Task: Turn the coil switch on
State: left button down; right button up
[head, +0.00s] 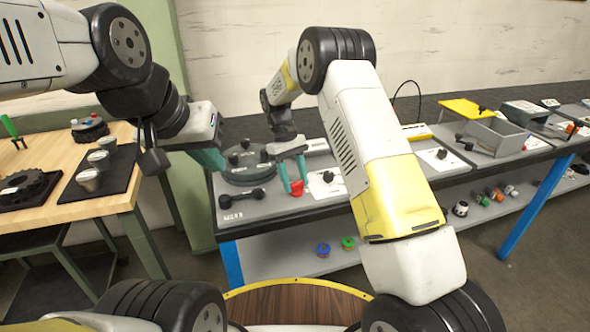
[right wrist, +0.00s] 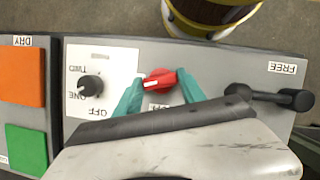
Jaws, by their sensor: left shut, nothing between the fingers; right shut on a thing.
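A red rotary switch knob (right wrist: 160,81) sits on the grey bench panel. It also shows in the head view (head: 297,188). Its white mark lies toward the left in the right wrist view, and the lettering below it is partly covered. My right gripper (head: 292,184) reaches down to the panel, its teal fingers on either side of the red knob and shut on it. In the right wrist view my right gripper (right wrist: 161,88) hides the panel in front of the knob. My left gripper (head: 212,160) is shut and empty, left of the round black fixture.
A black knob (right wrist: 91,86) on a white plate marked ONE, TWO and OFF is beside the red one. A black dumbbell-shaped part (head: 241,203) lies by the FREE label. Orange (right wrist: 22,76) and green (right wrist: 27,149) squares lie further left. A wooden table (head: 115,203) stands at left.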

jog(key=shift+w+m+y, duration=0.15)
jog(key=shift+m+y, duration=0.55)
jog(key=shift+m, duration=1)
jog(key=o, duration=1.4)
jog(key=shift+c, duration=0.2)
jog(key=shift+r, duration=0.1)
jog(key=d+v, duration=0.1)
jog(key=v, duration=0.6)
jog(key=shift+w+a+r, duration=0.25)
jog(key=shift+a, duration=0.25)
